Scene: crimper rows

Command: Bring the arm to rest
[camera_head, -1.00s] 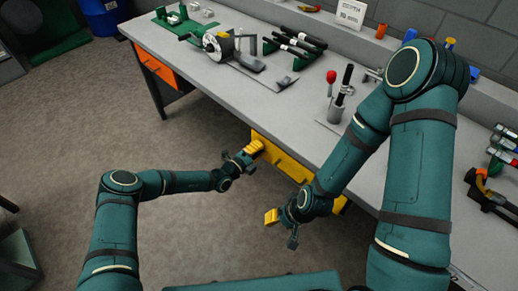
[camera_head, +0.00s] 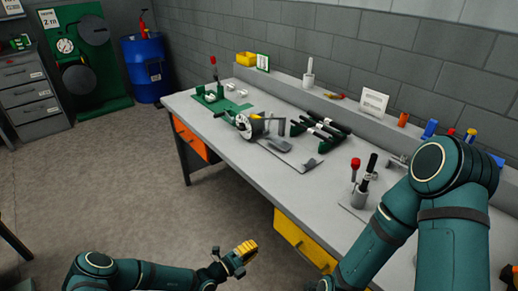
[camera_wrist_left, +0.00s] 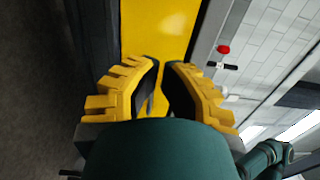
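My left gripper (camera_head: 243,253), with ridged yellow fingers, is at the bottom centre of the head view, low over the floor in front of the workbench. In the left wrist view its fingers (camera_wrist_left: 160,66) are close together, with only a thin gap and nothing held between them. My left arm (camera_head: 140,274) comes in low from the left. My right arm (camera_head: 450,215) is bent on the right, its upper part in front of the bench. The right gripper is below the frame edge.
The grey workbench (camera_head: 270,178) carries a dial tool (camera_head: 252,125), black-handled tools (camera_head: 322,132) and a cup of tools (camera_head: 360,190). Under it are an orange drawer (camera_head: 190,138) and a yellow drawer (camera_head: 303,242). A blue barrel (camera_head: 146,68) stands behind. Floor on the left is clear.

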